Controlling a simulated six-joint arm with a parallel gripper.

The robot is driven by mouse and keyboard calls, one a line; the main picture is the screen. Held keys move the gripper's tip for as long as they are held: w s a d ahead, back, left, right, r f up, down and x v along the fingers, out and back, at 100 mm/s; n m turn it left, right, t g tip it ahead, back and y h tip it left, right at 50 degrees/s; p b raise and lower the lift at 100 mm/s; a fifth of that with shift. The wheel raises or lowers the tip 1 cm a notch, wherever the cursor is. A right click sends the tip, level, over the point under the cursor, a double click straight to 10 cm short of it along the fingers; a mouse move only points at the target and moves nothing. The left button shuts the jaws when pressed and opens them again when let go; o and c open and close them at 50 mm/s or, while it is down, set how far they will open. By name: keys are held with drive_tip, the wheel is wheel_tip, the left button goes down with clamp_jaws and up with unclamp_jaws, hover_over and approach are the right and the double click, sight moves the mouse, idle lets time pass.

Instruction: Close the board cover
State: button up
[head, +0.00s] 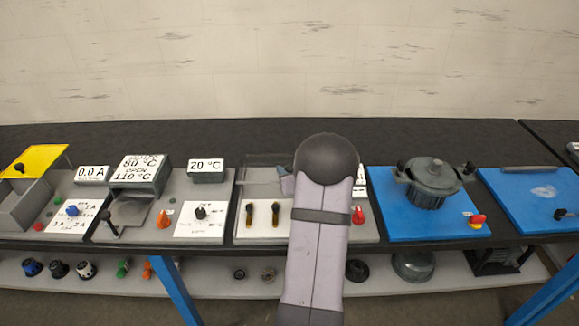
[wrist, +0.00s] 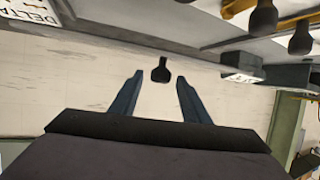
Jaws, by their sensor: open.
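A clear see-through cover (head: 262,174) shows at the back of the middle grey board (head: 258,230), left of my arm. It looks raised, but its exact tilt is hard to tell. In the wrist view a black knob (wrist: 161,68) shows between my fingers, apart from both; it appears to be the cover's knob. My gripper (wrist: 160,76) is open, with its blue fingers on either side of the knob. In the head view my arm hides most of the gripper (head: 287,184), the knob and the cover's right part.
Two upright levers (head: 263,213) and a red knob (head: 358,215) stand on the middle board. A 20 °C display (head: 206,168) stands to the left. A blue board (head: 395,218) with a pot (head: 433,178) is to the right. The wall is behind.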

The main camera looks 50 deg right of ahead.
drive_tip(key=shift+w+d+f, duration=0.25)
drive_tip(key=shift+w+f, duration=0.05)
drive_tip(key=shift+w, duration=0.25)
clamp_jaws()
drive_tip(key=s+a+b, duration=0.1)
drive_tip(key=s+a, duration=1)
drive_tip(key=shift+s+a+b, duration=0.2)
drive_tip(key=shift+a+b, duration=0.05)
drive_tip(key=shift+b, duration=0.1)
drive_tip(key=shift+f, duration=0.1)
